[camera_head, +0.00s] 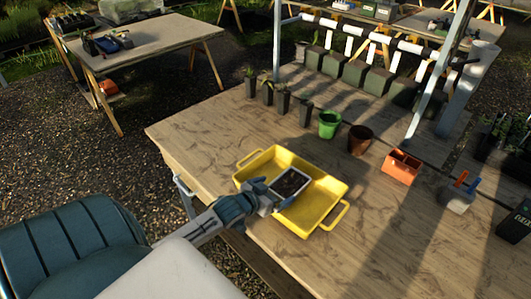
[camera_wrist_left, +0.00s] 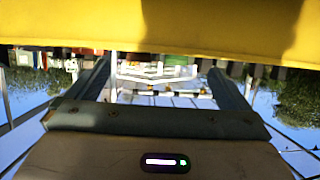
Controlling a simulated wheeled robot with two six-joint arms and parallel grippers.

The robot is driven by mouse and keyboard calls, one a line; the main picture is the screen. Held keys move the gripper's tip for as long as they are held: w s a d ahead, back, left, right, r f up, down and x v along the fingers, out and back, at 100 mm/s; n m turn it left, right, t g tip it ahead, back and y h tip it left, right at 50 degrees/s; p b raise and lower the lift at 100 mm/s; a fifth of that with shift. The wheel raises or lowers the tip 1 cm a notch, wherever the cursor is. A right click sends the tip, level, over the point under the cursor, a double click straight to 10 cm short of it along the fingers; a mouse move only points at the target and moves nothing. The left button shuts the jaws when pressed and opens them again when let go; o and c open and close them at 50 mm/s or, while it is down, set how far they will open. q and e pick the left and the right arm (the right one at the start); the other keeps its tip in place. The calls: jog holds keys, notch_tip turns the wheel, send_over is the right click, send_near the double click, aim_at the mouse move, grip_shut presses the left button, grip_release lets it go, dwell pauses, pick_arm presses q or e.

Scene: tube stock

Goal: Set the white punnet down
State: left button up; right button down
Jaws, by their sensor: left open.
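The white punnet (camera_head: 290,182), filled with dark soil-like stuff, sits inside the yellow tray (camera_head: 325,200), near its middle. It looks upright; whether it touches the tray floor I cannot tell. My left gripper (camera_head: 266,194) is open at the punnet's near left side, close to its rim; whether it touches the punnet I cannot tell. In the left wrist view the two fingers (camera_wrist_left: 158,78) are spread apart with nothing clearly between them, and the yellow tray fills the top. My right gripper is not in view.
The tray stands on a wooden table (camera_head: 210,135). Behind it stand small dark pots with seedlings (camera_head: 282,101), a green pot (camera_head: 329,124), a brown pot (camera_head: 360,139) and an orange container (camera_head: 401,167). The table left of the tray is clear.

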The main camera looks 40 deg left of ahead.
pick_arm(q)
jog(key=shift+v, duration=2.4)
jog(key=s+d+f+g, duration=0.1)
jog(key=s, duration=0.1)
jog(key=s+d+f+g+y, duration=0.1)
jog(key=s, duration=0.1)
jog(key=s+d+f+g, duration=0.1)
jog(key=s+d, duration=0.1)
jog(key=s, duration=0.1)
jog(key=shift+f+g, duration=0.1)
jog(key=shift+g, duration=0.2)
jog(key=s+d+f+g, duration=0.1)
jog(key=s+d+g, duration=0.2)
jog(key=s, duration=0.4)
jog(key=s+d+g, duration=0.4)
jog(key=s, duration=0.2)
jog(key=s+a+f, duration=0.1)
jog(key=a+f, duration=0.2)
jog(key=f, duration=2.9)
jog(key=s+a+f+g, duration=0.1)
jog(key=s+f, duration=1.6)
jog(key=shift+a+g+b, duration=0.3)
jog(key=shift+g+b, duration=0.1)
